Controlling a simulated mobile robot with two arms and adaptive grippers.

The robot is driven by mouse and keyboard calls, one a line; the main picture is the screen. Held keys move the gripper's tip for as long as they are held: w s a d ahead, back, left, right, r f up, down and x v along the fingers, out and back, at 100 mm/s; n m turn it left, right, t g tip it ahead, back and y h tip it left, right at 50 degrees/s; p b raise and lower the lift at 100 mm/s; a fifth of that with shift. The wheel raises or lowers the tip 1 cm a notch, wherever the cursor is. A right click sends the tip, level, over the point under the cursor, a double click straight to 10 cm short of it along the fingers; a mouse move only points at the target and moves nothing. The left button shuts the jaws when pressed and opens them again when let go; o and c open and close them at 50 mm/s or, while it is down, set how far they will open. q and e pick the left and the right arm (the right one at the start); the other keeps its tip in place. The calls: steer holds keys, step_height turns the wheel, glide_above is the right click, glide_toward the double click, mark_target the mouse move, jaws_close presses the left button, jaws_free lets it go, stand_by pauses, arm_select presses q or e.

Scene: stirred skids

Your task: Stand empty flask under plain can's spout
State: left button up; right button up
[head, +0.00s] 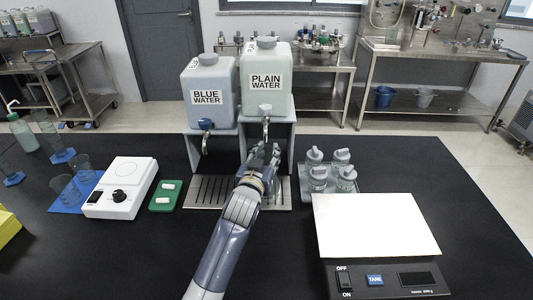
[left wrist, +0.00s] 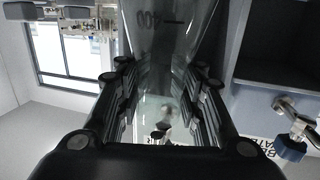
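The plain water can (head: 266,90) stands on a raised grey stand, with its spout (head: 265,122) at the front. My left gripper (head: 264,158) is just below that spout, above the slotted steel drip tray (head: 212,192). In the left wrist view, my left gripper (left wrist: 158,72) has its fingers closed against both sides of a clear glass flask (left wrist: 160,35) marked 400. The flask looks empty. In the head view the gripper mostly hides it, and I cannot tell whether its base touches the tray. My right gripper is not in view.
The blue water can (head: 208,88) stands left, its tap also in the left wrist view (left wrist: 290,135). Several capped bottles (head: 318,178) stand close right of the tray.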

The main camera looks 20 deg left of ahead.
arm_select(q)
steer(key=o, duration=0.3)
steer(key=shift+r, duration=0.1)
steer(key=shift+s, duration=0.15)
steer(key=s, duration=0.4)
steer(key=s+b, duration=0.1)
steer(key=s, duration=0.2)
steer(key=s+r, duration=0.1)
steer(key=s, duration=0.3)
steer(key=shift+s+d+r+b, duration=0.1)
steer(key=shift+s+d+b, duration=0.2)
steer(key=shift+s+b, duration=0.1)
